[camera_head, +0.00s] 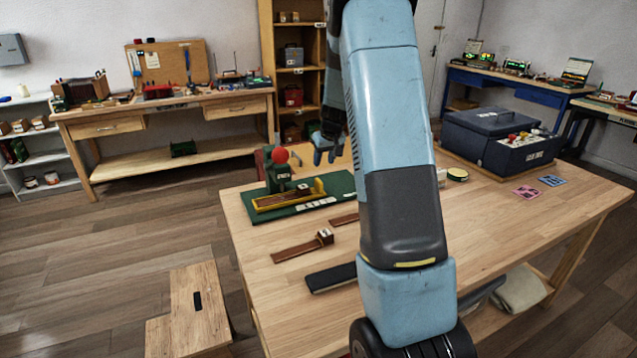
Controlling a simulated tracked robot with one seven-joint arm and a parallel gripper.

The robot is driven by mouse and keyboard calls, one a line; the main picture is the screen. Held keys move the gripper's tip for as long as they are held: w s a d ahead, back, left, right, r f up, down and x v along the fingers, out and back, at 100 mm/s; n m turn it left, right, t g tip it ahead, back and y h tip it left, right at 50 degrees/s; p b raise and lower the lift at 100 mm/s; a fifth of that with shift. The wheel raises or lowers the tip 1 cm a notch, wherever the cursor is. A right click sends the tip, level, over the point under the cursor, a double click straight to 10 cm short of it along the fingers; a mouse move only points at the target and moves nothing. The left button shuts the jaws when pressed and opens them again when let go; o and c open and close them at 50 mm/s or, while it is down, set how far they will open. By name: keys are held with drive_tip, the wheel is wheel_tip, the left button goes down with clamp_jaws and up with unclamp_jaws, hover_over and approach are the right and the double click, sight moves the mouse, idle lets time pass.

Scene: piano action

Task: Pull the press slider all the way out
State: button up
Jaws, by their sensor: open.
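The press (279,172) is a small dark green device with a red ball knob (280,155). It stands on a green board (312,205) at the left back of the wooden table. A yellow press slider (288,198) lies low across the board at the press's foot, with a raised end to the right. My gripper (325,157) hangs fingers down above the table, behind and to the right of the press. It is open, and I see nothing between its fingers. It looks apart from the slider. My arm hides the middle of the table.
On the wooden table (500,222) lie a brown wooden part with a small block (303,247), another brown strip (344,220) and a dark bar (331,278). A step stool (195,309) stands on the floor left of the table.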

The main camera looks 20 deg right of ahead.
sight(319, 180)
drive_tip(key=x, duration=1.2)
drive_tip(key=shift+f, duration=0.25)
clamp_jaws()
